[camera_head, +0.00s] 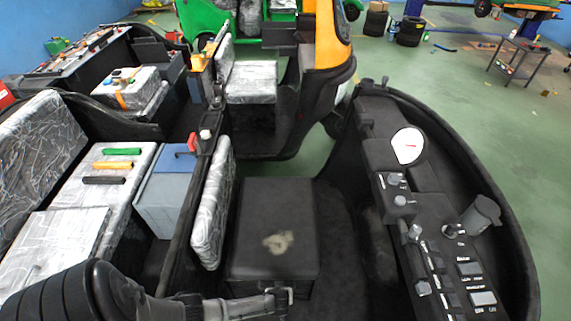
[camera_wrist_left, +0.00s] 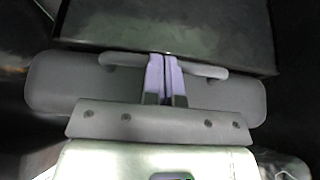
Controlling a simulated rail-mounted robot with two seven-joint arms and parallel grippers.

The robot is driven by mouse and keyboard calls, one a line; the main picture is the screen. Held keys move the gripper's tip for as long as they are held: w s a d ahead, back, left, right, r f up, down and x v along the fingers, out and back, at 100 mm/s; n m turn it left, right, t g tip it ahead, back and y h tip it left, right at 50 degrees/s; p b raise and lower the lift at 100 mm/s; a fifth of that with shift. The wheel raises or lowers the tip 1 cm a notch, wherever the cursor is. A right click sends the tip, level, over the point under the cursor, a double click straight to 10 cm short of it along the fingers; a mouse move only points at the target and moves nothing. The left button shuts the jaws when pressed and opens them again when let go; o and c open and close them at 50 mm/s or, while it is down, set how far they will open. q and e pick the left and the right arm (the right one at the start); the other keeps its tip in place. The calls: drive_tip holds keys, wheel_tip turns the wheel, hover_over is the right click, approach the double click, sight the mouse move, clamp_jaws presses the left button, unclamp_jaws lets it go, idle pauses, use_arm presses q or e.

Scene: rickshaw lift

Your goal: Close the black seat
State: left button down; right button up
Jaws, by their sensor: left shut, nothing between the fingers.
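The black seat (camera_head: 274,218) is a dark, boxy cushion with a pale worn patch on top, in the lower middle of the head view. Its top looks flat and level; I cannot tell whether a gap lies under it. My left arm comes in from the lower left, and my left gripper (camera_head: 281,294) is close to the seat's near edge, at its right part. In the left wrist view my left gripper (camera_wrist_left: 163,75) has its pale purple fingers together and empty. The dark seat (camera_wrist_left: 170,25) fills the top there; contact is unclear. My right gripper is out of view.
A silver-wrapped backrest (camera_head: 213,205) stands just left of the seat. The black dashboard (camera_head: 430,235) with a white gauge, knobs and switches curves along the right. A grey-blue box (camera_head: 163,195) and wrapped rear seats are at left. Dark floor lies between seat and dashboard.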

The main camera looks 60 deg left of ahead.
use_arm(q)
drive_tip(key=shift+s+a+f+b, duration=0.25)
drive_tip(key=shift+s+f+b, duration=0.1)
drive_tip(key=shift+s+f, duration=0.55)
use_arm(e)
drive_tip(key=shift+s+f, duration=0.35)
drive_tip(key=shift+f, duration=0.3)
use_arm(q)
drive_tip(key=shift+f, duration=0.2)
drive_tip(key=shift+r, duration=0.1)
drive_tip(key=d+f+p+v, duration=0.1)
drive_tip(key=p+v, duration=0.5)
drive_tip(key=v, duration=0.8)
drive_tip(key=shift+d+p, duration=0.3)
drive_tip(key=shift+d, duration=0.55)
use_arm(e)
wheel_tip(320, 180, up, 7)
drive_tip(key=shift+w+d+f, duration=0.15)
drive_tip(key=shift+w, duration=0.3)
